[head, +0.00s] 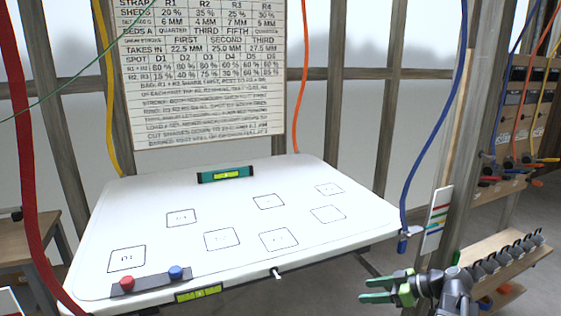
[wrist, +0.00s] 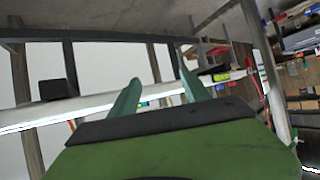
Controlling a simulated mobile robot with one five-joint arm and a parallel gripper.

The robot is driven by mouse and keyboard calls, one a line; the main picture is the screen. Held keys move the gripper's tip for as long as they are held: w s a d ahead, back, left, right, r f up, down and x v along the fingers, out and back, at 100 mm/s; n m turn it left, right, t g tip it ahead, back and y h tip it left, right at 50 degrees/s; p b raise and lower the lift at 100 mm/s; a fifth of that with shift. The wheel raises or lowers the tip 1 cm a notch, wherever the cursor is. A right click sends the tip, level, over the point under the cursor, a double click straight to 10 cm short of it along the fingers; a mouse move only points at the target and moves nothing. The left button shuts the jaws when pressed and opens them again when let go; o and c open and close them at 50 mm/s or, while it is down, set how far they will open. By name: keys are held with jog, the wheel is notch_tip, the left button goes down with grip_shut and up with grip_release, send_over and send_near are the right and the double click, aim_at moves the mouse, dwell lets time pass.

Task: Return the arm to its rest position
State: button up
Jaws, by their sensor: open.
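My gripper (head: 380,290) is at the lower right of the head view, at the right of the white board's front corner and apart from it. Its green fingers point left and are spread, with nothing between them. In the wrist view the two green fingers (wrist: 158,95) also stand apart and empty, with the edge of the white board (wrist: 45,115) beyond them. My arm is partly cut off by the bottom of the head view.
The white board (head: 190,255) has marked squares, a green level (head: 225,175) at the back and a red and a blue knob at the front left. A blue strap (head: 403,215) hangs by its right corner. A wooden shelf (head: 500,260) with dark clips stands right of my arm.

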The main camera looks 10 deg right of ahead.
jog(key=s+a+f+m+g+h+p, duration=0.1)
jog(key=s+a+f+g+h, duration=0.2)
jog(key=a, duration=1)
jog(key=a+f+m+g+h+p, duration=0.1)
jog(key=a+f+g+h, duration=0.4)
jog(key=a, duration=0.9)
jog(key=d+f+m+h, duration=0.1)
jog(key=d+m, duration=0.6)
jog(key=m, duration=0.1)
jog(key=shift+s+f+t+b, duration=0.25)
jog(key=shift+f+t+b, duration=0.05)
jog(key=shift+f+t, duration=0.1)
